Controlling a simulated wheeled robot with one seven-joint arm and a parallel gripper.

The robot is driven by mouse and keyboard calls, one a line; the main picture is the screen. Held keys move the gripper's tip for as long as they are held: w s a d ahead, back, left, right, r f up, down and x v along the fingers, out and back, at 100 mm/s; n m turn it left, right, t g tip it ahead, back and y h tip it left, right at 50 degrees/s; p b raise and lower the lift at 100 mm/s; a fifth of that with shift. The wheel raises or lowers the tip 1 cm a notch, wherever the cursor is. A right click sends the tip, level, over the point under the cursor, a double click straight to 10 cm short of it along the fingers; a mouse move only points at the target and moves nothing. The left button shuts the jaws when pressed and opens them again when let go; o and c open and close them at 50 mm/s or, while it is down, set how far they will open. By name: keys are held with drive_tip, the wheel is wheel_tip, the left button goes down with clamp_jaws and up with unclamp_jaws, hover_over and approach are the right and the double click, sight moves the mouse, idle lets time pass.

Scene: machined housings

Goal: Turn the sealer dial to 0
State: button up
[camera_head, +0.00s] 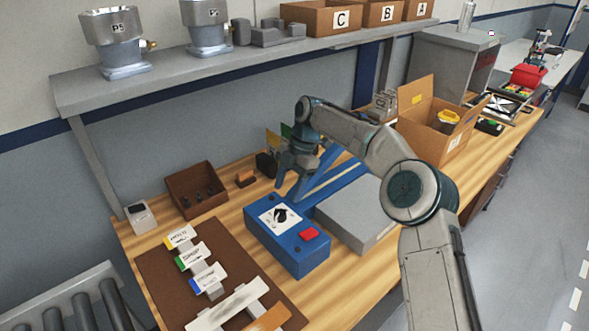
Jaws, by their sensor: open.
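The blue sealer (290,250) stands on the wooden bench. Its front box has a white dial plate with a black dial (281,214) and a red button (308,234). The dial's black pointer looks slanted, but its markings are too small to read. My gripper (292,188) points down just behind and above the dial, apart from it as far as I can tell. It is open and empty; its fingertips are small and partly lost against the blue sealer arm behind.
A grey slab (352,215) lies right of the sealer box. A brown mat (165,268) with several labelled tags is in front left. A brown bin (197,190) stands behind it. An open carton (432,128) is at right. A shelf (160,85) overhangs the bench's back.

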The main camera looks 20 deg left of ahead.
drive_tip(key=v, duration=0.6)
drive_tip(key=shift+r+p, duration=0.3)
drive_tip(key=shift+p, duration=0.05)
drive_tip(key=shift+w, duration=0.15)
